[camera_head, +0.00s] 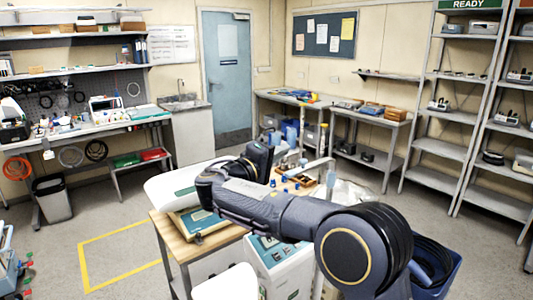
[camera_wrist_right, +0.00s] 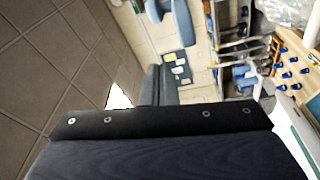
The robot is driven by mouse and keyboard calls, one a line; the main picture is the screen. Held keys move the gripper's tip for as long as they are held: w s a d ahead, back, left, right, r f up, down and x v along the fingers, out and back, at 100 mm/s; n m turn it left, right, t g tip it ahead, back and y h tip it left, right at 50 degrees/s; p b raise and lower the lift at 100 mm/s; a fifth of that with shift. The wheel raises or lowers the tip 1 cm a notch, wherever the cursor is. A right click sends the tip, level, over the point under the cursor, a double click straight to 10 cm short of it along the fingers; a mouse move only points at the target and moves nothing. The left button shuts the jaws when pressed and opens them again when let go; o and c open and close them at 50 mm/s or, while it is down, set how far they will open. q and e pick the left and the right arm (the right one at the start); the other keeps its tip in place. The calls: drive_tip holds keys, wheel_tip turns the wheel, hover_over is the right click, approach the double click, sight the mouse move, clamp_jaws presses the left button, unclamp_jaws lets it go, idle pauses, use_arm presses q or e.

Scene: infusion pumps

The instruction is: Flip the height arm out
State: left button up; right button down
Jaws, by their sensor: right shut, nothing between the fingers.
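A pale upright post (camera_head: 331,150) stands behind my right arm at the work table. A thin pale bar (camera_head: 307,168) slants out from it to the left. I take this bar for the height arm, but it is small and I cannot tell how its joint sits. My right gripper (camera_head: 262,148) is shut and empty, to the left of the post and bar; its fingertips are hard to make out. The right wrist view shows the dark gripper housing across the bottom, with silvery rods (camera_wrist_right: 238,48) beyond it. My left gripper is not in view.
A wooden tray with blue-topped pieces (camera_wrist_right: 290,72) lies near the post. The wooden table (camera_head: 205,240) carries a teal-framed panel (camera_head: 198,221). A white-and-teal machine (camera_head: 275,255) stands in front, and a blue bin (camera_head: 440,280) at right. Floor at left is open.

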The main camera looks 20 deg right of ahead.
drive_tip(key=s+d, duration=0.1)
drive_tip(key=s+f+p, duration=0.1)
drive_tip(key=s, duration=0.1)
drive_tip(key=shift+d, duration=0.4)
drive_tip(key=shift+s, duration=0.1)
